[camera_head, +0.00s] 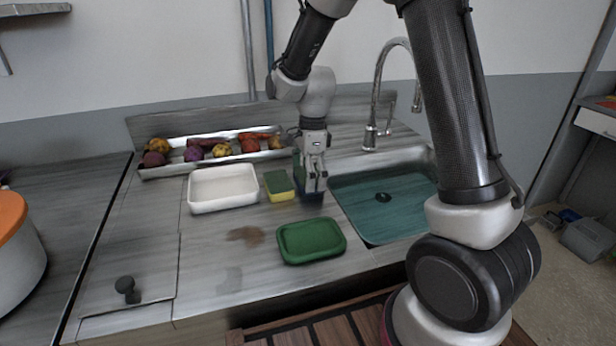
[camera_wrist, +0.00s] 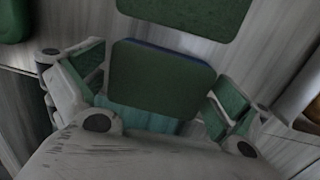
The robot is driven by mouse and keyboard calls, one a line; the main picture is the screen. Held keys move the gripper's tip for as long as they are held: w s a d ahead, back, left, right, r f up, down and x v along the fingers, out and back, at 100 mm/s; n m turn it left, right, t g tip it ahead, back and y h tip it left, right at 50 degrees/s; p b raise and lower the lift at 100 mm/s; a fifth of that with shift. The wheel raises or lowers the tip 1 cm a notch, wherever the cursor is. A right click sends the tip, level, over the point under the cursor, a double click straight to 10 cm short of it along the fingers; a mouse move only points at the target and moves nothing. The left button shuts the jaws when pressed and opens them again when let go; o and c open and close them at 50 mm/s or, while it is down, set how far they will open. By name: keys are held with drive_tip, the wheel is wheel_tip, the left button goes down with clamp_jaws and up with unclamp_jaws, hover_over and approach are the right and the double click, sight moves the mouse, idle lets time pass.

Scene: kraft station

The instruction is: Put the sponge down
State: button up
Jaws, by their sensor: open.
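A blue sponge with a dark green top (camera_wrist: 160,85) lies between my gripper's fingers in the wrist view. Its blue body (camera_head: 312,198) shows low between the fingers in the head view, at counter level just left of the sink. My gripper (camera_head: 313,186) points down and is open around it; the wrist view shows gaps beside the finger pads (camera_wrist: 158,88). A yellow sponge with a green top (camera_head: 279,186) lies on the counter just left of my gripper. Its green top (camera_wrist: 195,12) also shows at the top of the wrist view.
A teal-bottomed sink (camera_head: 385,205) with a tall faucet (camera_head: 372,110) is at the right. A green tray (camera_head: 311,241) lies in front, and a white tray (camera_head: 223,189) stands at left. A rack (camera_head: 215,155) of vegetables is behind. The front left counter is mostly clear.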

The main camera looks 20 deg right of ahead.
wheel_tip(320, 180, up, 12)
drive_tip(key=d, duration=0.1)
drive_tip(key=s+d+r+n+t, duration=0.2)
drive_tip(key=s+d+r+n, duration=0.5)
drive_tip(key=s, duration=0.2)
drive_tip(key=s+d+n+t, duration=0.1)
drive_tip(key=s+d+n, duration=0.2)
drive_tip(key=s+n, duration=0.2)
drive_tip(key=s+d+n+t+h, duration=0.1)
drive_tip(key=s+d+n, duration=0.3)
drive_tip(key=s, duration=0.6)
drive_tip(key=shift+r+n+t, duration=0.2)
drive_tip(key=shift+n+t, duration=0.3)
drive_tip(key=shift+n, duration=0.5)
